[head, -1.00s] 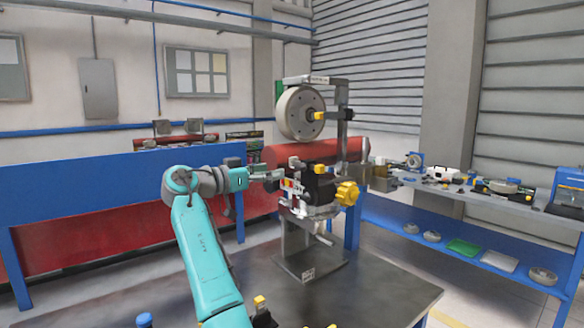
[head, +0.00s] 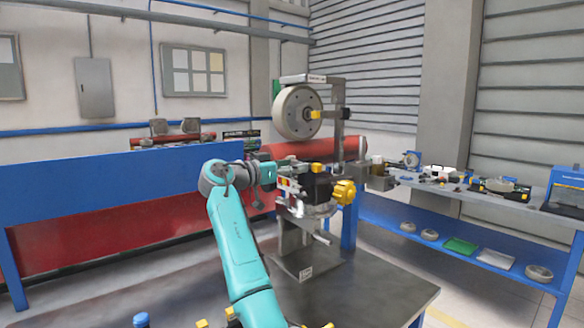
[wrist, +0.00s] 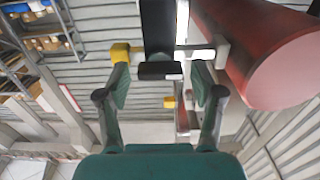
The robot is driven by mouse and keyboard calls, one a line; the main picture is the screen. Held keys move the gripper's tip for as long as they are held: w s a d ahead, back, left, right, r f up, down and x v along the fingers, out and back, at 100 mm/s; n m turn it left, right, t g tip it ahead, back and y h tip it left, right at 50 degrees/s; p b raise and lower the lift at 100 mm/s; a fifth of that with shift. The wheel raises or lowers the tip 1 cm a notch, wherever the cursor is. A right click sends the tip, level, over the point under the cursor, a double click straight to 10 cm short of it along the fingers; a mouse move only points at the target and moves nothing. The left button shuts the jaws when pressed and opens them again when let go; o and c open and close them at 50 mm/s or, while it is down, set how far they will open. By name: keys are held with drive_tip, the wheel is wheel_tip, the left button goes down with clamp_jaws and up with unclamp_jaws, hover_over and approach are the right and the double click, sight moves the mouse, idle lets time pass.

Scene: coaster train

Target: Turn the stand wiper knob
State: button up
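The stand (head: 305,262) rises from the dark table, with a mechanism in its middle. A large yellow lobed knob (head: 345,192) sits on its right side, and a small yellow knob (head: 317,168) sits on top of the black block. I cannot tell for sure which is the wiper knob. My gripper (wrist: 160,78) is at the left side of the mechanism. In the wrist view its fingers are spread apart. A dark block (wrist: 160,70) shows between the fingertips, and a yellow piece (wrist: 121,53) is by the left fingertip. Contact cannot be told.
A grey wheel (head: 298,112) hangs on the stand's upper part. A red cylinder (wrist: 285,72) lies close on the right in the wrist view. The dark table (head: 385,295) has bare room at right. A blue shelf bench (head: 455,248) with several items stands at right.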

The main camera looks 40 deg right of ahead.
drive_tip(key=c, duration=0.9)
drive_tip(key=shift+o, duration=0.2)
drive_tip(key=shift+n, duration=0.3)
drive_tip(key=n, duration=1.7)
drive_tip(key=shift+w+a+f+n, duration=0.1)
drive_tip(key=shift+w+f+n, duration=0.1)
drive_tip(key=shift+w+n, duration=0.1)
drive_tip(key=o, duration=1.1)
